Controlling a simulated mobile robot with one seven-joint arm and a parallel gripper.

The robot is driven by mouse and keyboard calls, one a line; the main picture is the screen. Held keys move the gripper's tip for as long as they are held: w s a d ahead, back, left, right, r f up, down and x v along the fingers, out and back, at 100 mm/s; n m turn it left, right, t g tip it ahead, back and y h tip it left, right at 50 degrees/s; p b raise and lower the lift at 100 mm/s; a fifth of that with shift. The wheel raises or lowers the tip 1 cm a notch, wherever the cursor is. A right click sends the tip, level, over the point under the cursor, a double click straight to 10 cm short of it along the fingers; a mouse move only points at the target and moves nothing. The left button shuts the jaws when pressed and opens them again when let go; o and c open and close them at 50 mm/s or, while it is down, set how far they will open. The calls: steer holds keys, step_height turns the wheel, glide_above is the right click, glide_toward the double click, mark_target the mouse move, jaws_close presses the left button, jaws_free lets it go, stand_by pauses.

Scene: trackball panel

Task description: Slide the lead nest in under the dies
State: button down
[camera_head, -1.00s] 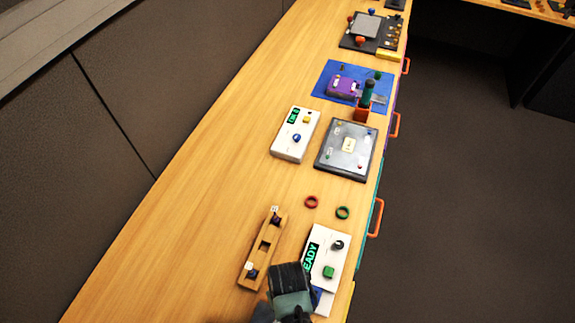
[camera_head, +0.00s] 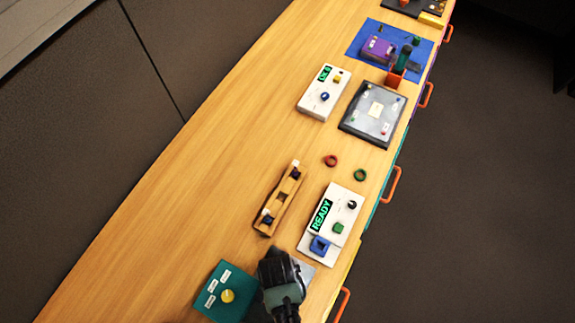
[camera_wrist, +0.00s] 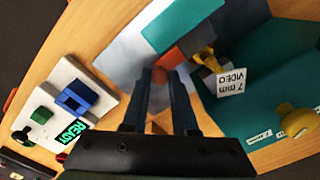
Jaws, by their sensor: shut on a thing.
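In the wrist view my gripper (camera_wrist: 160,76) is shut on a small reddish-brown piece (camera_wrist: 170,58) between its fingertips. I cannot tell for sure whether this piece is the lead nest. I cannot make out the dies clearly. In the head view my dark wrist (camera_head: 280,275) covers the fingertips and most of this spot.
A teal panel (camera_head: 212,305) with a yellow knob (camera_head: 228,296) lies left of my gripper. A white READY box (camera_head: 346,205) with a blue part (camera_head: 319,246) lies above right. A wooden holder (camera_head: 283,197) stands farther up. The bench at left is clear.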

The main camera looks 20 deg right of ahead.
steer(key=shift+s+a, duration=0.1)
steer(key=shift+a, duration=0.2)
steer(key=c, duration=1)
jaws_free()
steer(key=shift+s, duration=0.1)
steer(key=shift+r, duration=0.1)
step_height(320, 180, up, 13)
steer(key=shift+f, duration=0.1)
